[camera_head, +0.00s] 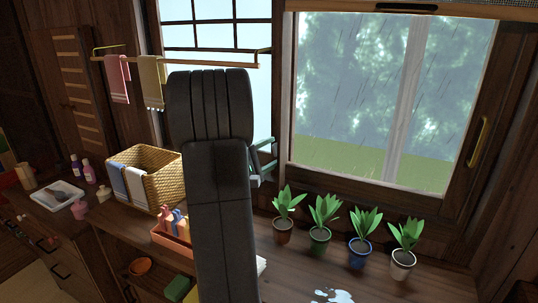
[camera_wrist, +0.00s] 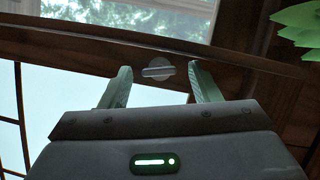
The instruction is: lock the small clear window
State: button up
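The clear window (camera_head: 350,95) shows trees and rain at the right in the head view; part of it shows at the top in the wrist view (camera_wrist: 150,12). A round, pale latch with a bar-shaped lever (camera_wrist: 158,70) sits on the dark wooden frame in the wrist view. The bar lies nearly level in that picture. My gripper (camera_wrist: 160,66) is open and empty, its green fingers on either side of the latch in the picture. I cannot tell whether they touch it. In the head view my gripper (camera_head: 264,160) is partly hidden behind my arm, and the latch is hidden.
Several potted plants (camera_head: 320,238) stand on the counter below the window; leaves (camera_wrist: 300,22) show close at the wrist view's upper right. A white puddle (camera_head: 333,296) lies in front. A towel rail (camera_head: 190,62), a wicker basket (camera_head: 160,180) and a bottle caddy (camera_head: 172,236) are left.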

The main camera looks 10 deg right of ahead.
jog(key=b+v, duration=0.1)
jog(key=v, duration=1.3)
jog(key=shift+b, duration=0.35)
jog(key=shift+d+r, duration=0.1)
jog(key=shift+r, duration=0.05)
jog(key=p, duration=0.6)
jog(key=shift+w+r, duration=0.2)
jog(key=shift+r, duration=0.2)
jog(key=shift+p, duration=0.95)
jog(key=shift+f+p, duration=0.25)
jog(key=shift+p, duration=0.35)
jog(key=f+p+x, duration=0.1)
jog(key=p+x, duration=0.2)
jog(key=x, duration=1)
jog(key=shift+w+d+r, duration=0.2)
jog(key=shift+d+r, duration=0.05)
